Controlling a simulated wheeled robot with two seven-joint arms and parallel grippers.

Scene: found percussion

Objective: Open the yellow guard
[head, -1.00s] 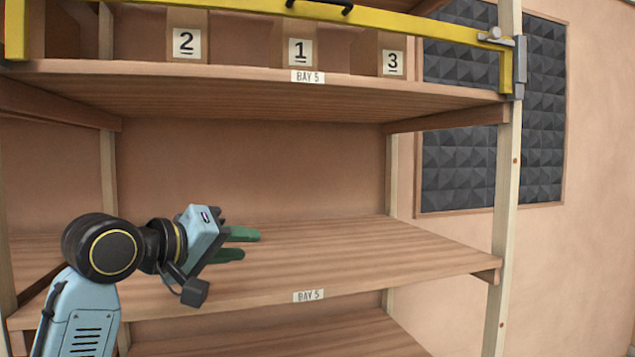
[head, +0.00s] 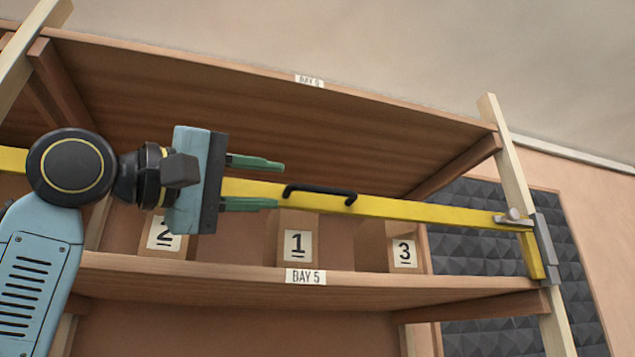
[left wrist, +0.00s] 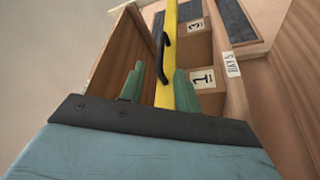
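The yellow guard (head: 415,208) is a bar running across the front of the upper bay, above the shelf edge. It also shows in the left wrist view (left wrist: 171,20). A black handle (head: 320,190) sits on the bar near its middle; in the left wrist view the handle (left wrist: 161,57) lies beyond my fingertips. A grey latch (head: 514,218) is at the bar's right end, by the post. My left gripper (head: 280,185) is open and empty, its green fingers pointing right toward the handle, apart from it. The arm hides part of the bar's left side. My right gripper is out of view.
Boxes labelled 2 (head: 158,245), 1 (head: 297,250) and 3 (head: 403,262) stand on the shelf (head: 200,273) behind and below the bar. Another shelf (head: 270,110) is overhead. A wooden post (head: 515,175) stands at the right, with dark foam panels (head: 470,240) behind.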

